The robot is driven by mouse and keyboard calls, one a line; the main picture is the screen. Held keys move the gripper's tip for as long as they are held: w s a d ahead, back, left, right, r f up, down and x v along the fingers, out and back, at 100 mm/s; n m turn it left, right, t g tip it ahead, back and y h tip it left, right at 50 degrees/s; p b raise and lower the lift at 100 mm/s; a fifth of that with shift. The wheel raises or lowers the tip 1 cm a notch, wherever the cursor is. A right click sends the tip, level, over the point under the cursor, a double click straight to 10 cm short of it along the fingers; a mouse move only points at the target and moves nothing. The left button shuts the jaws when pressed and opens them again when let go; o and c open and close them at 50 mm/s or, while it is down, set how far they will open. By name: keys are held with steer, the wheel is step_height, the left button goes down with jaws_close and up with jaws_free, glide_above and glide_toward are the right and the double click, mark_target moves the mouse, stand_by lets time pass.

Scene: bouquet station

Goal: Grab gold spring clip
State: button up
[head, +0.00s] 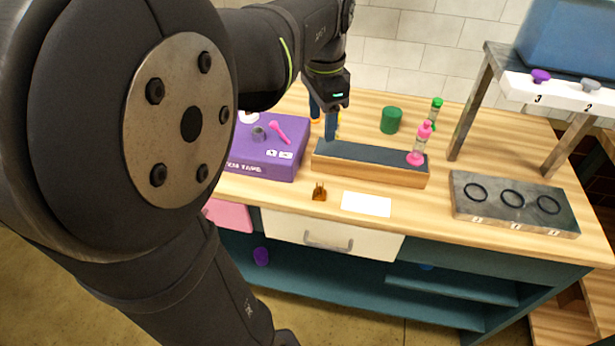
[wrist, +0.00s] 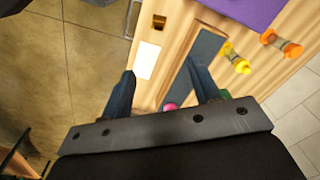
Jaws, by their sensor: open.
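The gold spring clip (head: 319,192) stands on the wooden counter near its front edge, left of a white card. It also shows in the wrist view (wrist: 159,22) near the top, beyond the card. My gripper (head: 331,122) is above the back of the long wooden block with a dark top. In the wrist view my gripper (wrist: 160,80) is open, with its two blue fingers wide apart and nothing held between them. The clip is well beyond the fingertips and touches neither finger.
The white card (head: 366,204) lies right of the clip. The dark-topped block (head: 370,175) stands behind it, with a pink bottle (head: 421,143) at its right end. A purple box (head: 262,160) is at left. A grey ringed plate (head: 513,203) and green cup (head: 391,120) are at right.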

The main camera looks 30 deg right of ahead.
step_height(320, 180, down, 2)
steer(key=n, duration=0.6)
steer(key=n+t, duration=0.1)
steer(key=n, duration=0.6)
glide_toward(320, 185)
steer(key=shift+h, duration=0.3)
steer(key=f, duration=0.5)
steer(key=shift+w+a, duration=0.15)
steer(key=shift+a, duration=0.25)
steer(key=shift+w+d+f, duration=0.15)
steer(key=shift+f, duration=0.75)
steer(key=shift+w+d+f, duration=0.15)
steer(key=shift+d+f, duration=0.05)
steer(key=shift+f, duration=0.7)
steer(key=shift+w+d+f, duration=0.15)
steer(key=shift+f, duration=0.75)
steer(key=c, duration=1.1)
